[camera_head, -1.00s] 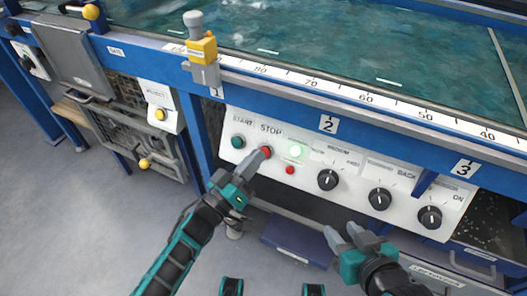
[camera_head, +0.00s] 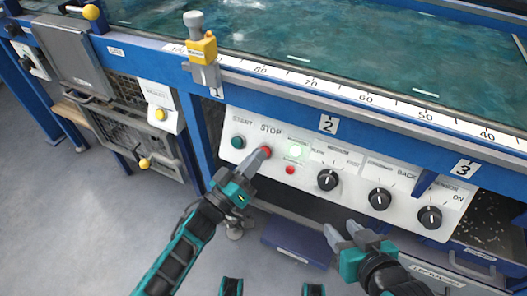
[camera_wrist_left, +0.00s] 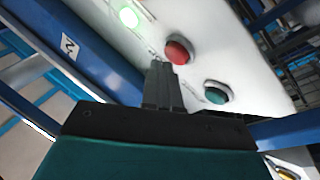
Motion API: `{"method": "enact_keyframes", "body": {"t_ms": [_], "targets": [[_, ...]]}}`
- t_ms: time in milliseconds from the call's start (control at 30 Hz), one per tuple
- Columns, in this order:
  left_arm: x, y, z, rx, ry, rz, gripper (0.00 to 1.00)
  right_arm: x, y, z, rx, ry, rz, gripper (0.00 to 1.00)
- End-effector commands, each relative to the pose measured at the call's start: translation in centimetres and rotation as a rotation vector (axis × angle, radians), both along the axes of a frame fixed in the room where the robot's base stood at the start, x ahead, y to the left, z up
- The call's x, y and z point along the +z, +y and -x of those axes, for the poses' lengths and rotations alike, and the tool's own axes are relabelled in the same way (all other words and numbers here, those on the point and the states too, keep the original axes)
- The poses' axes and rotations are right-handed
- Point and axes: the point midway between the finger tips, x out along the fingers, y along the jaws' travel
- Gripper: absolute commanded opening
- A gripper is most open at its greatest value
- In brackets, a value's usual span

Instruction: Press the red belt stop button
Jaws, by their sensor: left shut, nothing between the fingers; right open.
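The red stop button (camera_head: 266,151) sits on the white control panel under the word STOP, right of the green start button (camera_head: 238,142). My left gripper (camera_head: 262,155) is shut and empty, its fingertips at the red button in the head view and partly covering it. In the left wrist view the red button (camera_wrist_left: 177,51) is beside the shut fingertips (camera_wrist_left: 160,66); I cannot tell whether they touch it. The green button (camera_wrist_left: 217,93) shows lower right there. My right gripper (camera_head: 340,236) is open and empty, below the panel.
A lit green-white lamp (camera_head: 296,151) and a smaller red button or lamp (camera_head: 290,170) are right of the stop button. Several black knobs (camera_head: 328,180) line the panel. A blue beam (camera_head: 300,118) runs above it. A blue box (camera_head: 297,240) lies below.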

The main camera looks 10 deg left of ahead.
Motion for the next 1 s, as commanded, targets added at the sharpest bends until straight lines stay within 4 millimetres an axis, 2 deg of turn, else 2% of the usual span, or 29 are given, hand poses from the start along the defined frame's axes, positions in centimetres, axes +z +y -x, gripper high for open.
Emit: {"method": "enact_keyframes", "body": {"t_ms": [1000], "targets": [[-0.46,-0.29,-0.72,0.0,0.001,0.001,0.0,-0.11,-0.05,0.1,-0.001,0.002,0.0,0.43]]}}
